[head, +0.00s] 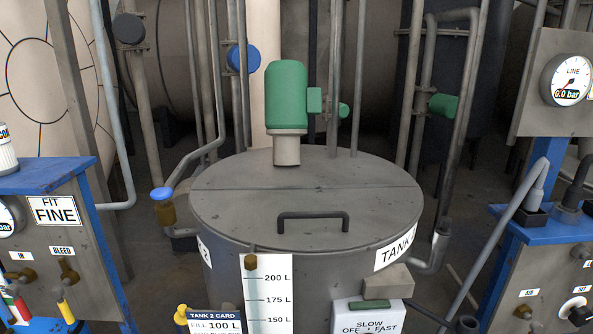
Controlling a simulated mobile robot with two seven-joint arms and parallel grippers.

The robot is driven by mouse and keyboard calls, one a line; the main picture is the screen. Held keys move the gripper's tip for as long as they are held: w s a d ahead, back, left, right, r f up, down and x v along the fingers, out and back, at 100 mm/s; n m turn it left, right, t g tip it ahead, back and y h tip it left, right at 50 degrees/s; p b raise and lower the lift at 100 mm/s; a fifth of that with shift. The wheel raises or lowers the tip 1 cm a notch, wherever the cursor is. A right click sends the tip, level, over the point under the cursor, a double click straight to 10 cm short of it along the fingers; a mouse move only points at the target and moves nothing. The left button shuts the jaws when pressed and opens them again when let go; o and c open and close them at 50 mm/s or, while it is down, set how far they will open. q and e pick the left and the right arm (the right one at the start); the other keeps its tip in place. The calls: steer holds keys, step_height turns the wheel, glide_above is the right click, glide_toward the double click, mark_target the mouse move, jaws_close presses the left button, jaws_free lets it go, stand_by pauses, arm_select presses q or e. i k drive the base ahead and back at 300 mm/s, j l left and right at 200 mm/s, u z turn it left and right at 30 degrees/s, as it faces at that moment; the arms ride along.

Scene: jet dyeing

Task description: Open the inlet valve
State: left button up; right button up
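No valve in view is labelled as the full words "inlet valve". A brass fitting (22,276) sits under an "IN" label on the left panel, beside another brass fitting (68,270) under "BLEED". A small valve with a blue cap (162,194) and brass body stands on the pipe at the left of the tank (305,205). I cannot tell whether any of these is open or shut. Neither of my grippers shows in the head view.
The tank lid carries a green motor (287,95) and a dark handle (313,217). A level scale (267,300) and a "SLOW OFF FAST" box (367,316) are on its front. A blue-framed right panel (535,265) and a gauge (567,80) reading 0.0 bar flank it.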

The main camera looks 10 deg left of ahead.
mark_target(12, 289)
steer(key=u, duration=2)
